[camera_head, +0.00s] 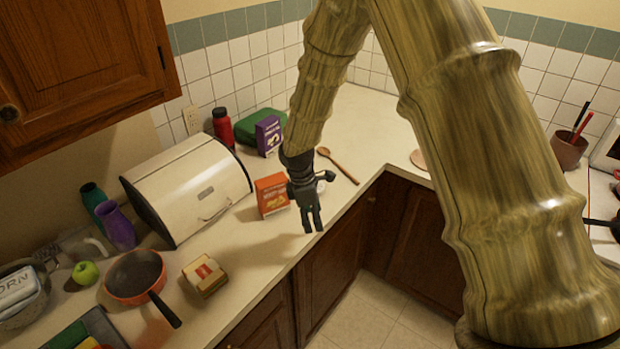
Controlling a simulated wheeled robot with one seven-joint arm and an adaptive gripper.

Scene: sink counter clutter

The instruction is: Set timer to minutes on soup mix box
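An orange-red box (271,195) with a pale food picture stands upright on the counter, just left of my gripper (313,227). A purple box (268,135) stands farther back by the wall. The print on both is too small to read, so I cannot tell which is the soup mix. My dark gripper points down near the counter's front edge, with nothing seen in it. Its fingertips look close together, and I cannot tell how far apart they are. A small pale round thing (321,187) is partly hidden behind my gripper; I cannot tell if it is the timer.
A cream bread box (190,187) stands left of the orange box. A wooden spoon (339,166) lies behind my gripper. A red bottle (223,127) and green container (258,127) stand at the back. A pan (135,275) and small box (204,275) lie front left.

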